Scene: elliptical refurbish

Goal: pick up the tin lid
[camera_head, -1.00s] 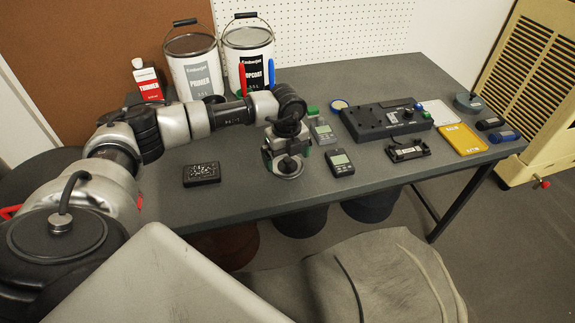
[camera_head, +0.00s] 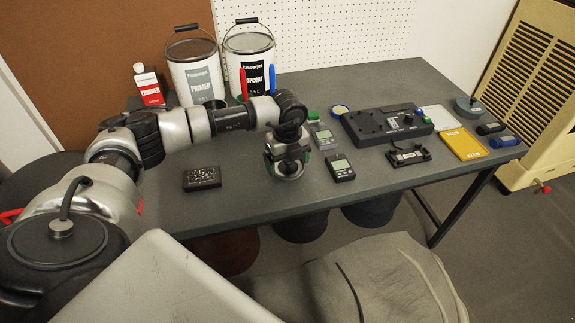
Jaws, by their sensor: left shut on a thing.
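My left gripper (camera_head: 287,165) points down over the middle of the grey table, at its near side. It is shut on a small grey round thing, which I take to be the tin lid; the jaws hide most of it. I cannot tell whether it touches the table. Two white paint tins, Primer (camera_head: 196,75) and Topcoat (camera_head: 247,79), stand upright at the back left. My right gripper is not in view.
The table (camera_head: 235,200) holds a black box (camera_head: 202,178), two grey meters (camera_head: 341,167) (camera_head: 322,137), a dark fixture (camera_head: 385,124), a yellow plate (camera_head: 463,144) and a red-and-white thinner bottle (camera_head: 148,86). Bare table lies between the black box and my left gripper.

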